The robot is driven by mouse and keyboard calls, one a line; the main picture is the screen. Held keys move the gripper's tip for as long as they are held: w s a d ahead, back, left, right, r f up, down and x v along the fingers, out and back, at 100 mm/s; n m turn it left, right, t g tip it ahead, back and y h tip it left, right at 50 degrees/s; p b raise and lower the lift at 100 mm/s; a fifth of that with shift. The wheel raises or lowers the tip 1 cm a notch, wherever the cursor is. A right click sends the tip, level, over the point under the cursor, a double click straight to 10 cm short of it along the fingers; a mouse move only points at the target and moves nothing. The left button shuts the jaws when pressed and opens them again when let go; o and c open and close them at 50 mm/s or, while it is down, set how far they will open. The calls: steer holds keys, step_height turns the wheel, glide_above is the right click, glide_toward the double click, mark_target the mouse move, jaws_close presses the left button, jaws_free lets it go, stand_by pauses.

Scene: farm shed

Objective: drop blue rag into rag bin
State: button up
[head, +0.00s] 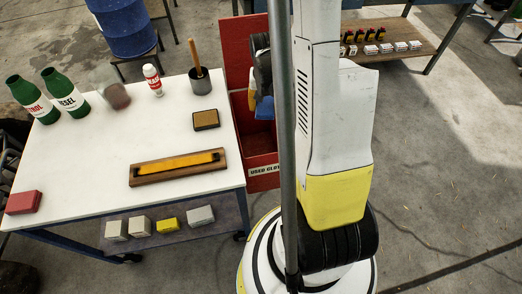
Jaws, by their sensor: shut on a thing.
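The rag bin is a red box (262,184) with a white label on its front, at the right edge of the white table. Its tall red back panel or raised lid (235,45) stands behind the opening. My gripper (262,92) is dark, partly hidden by my arm and a grey post. It is shut on the blue rag (265,108), which hangs below it, over the bin's opening in the picture. Only a small part of the rag shows. I cannot tell how high it is above the bin.
The white table (110,150) left of the bin holds green bottles (66,95), a spray can (152,80), a cup (200,82), a sponge (206,120), a wooden tray (175,167) and a red block (24,202). A blue drum (125,28) stands behind. Floor at right is clear.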

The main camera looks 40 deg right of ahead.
steer(key=o, duration=1.2)
steer(key=r, duration=0.4)
steer(key=a+r, duration=0.1)
steer(key=r, duration=0.3)
steer(key=s+r, duration=0.1)
steer(key=r, duration=0.3)
steer(key=shift+s+a, duration=0.1)
steer(key=shift+a, duration=0.05)
steer(key=s+a+r+n+t, duration=0.1)
steer(key=a+r+n+t, duration=0.1)
steer(key=a, duration=0.6)
steer(key=s+a+r+n+t, duration=0.2)
steer(key=a+r+n, duration=0.1)
steer(key=a, duration=0.5)
steer(key=s+a+r+n+t+y, duration=0.1)
steer(key=a+r+n+t, duration=0.1)
steer(key=a, duration=0.6)
steer(key=shift+s+a+r+n, duration=0.15)
steer(key=shift+r+n, duration=0.6)
steer(key=shift+n, duration=0.45)
